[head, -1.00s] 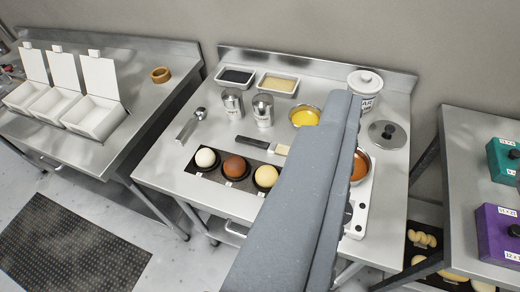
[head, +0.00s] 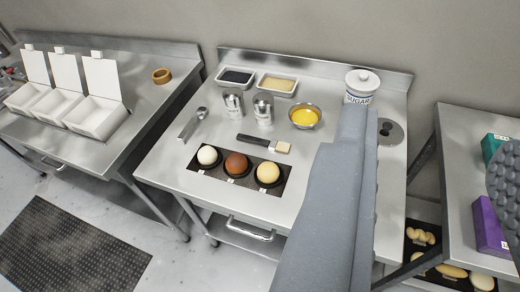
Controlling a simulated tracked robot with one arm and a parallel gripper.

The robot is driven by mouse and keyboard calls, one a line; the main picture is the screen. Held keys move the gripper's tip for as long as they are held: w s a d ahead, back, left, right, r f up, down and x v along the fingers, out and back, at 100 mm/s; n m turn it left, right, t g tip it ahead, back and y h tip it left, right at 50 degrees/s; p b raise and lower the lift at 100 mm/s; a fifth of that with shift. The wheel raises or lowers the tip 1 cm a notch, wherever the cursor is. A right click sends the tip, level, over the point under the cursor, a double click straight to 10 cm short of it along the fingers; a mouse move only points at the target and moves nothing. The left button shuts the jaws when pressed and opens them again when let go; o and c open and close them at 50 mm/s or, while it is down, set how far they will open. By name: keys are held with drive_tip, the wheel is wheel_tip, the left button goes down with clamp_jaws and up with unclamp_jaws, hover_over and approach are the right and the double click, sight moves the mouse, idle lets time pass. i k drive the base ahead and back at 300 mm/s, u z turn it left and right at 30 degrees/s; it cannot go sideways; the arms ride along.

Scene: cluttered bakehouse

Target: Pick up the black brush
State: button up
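The black brush (head: 256,141) lies flat on the middle steel table, in the head view, just behind the dark tray of dough balls. Its handle is black and its pale bristle end points right. Nothing covers it. A long grey part of mine rises from the bottom edge to the sugar jar, to the right of the brush and apart from it in the picture. A dark studded part cuts in at the right edge; I cannot tell whether it belongs to my gripper. I make out no fingertips on the brush, and cannot tell the opening.
The dark tray (head: 197,167) holds three dough balls. Behind the brush stand two shakers (head: 263,109) and a bowl of yellow liquid (head: 305,116). A metal scoop (head: 193,124) lies left. The sugar jar (head: 361,84) and a round lid (head: 390,132) are right.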

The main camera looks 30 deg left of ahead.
sight(275, 145)
drive_tip(key=k, duration=1.1)
drive_tip(key=u, duration=0.85)
drive_tip(key=i, duration=2.25)
drive_tip(key=z, duration=0.85)
